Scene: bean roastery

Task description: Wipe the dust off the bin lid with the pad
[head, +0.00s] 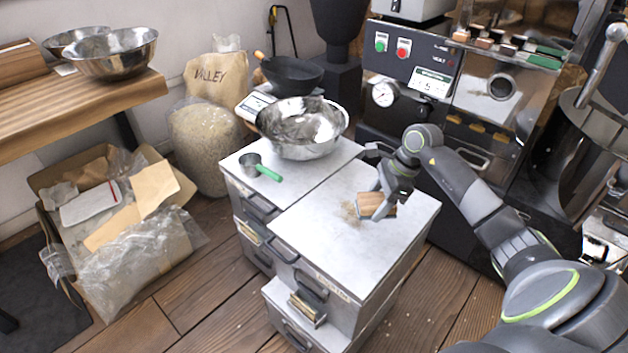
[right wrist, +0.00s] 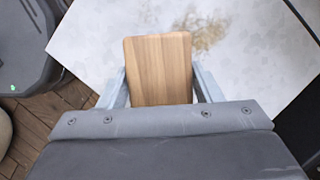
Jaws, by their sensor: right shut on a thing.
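The bin lid (head: 330,255) is the pale grey top of the front metal bin. A patch of brown dust (head: 349,212) lies on it, left of the pad; the dust also shows in the right wrist view (right wrist: 207,32), ahead of the pad. The pad (head: 368,204) has a wood-grain face; it also shows in the right wrist view (right wrist: 158,68). My right gripper (head: 378,205) is shut on the pad, one finger on each side, at the lid's surface. I cannot tell whether the pad touches the lid. My left gripper is out of view.
A metal bowl (head: 302,128) and a green-handled scoop (head: 260,168) rest on the neighbouring bin top. A roasting machine (head: 420,90) stands behind on the right. An open carton (head: 110,200) with plastic wrap lies on the floor at left. Most of the lid around the dust is clear.

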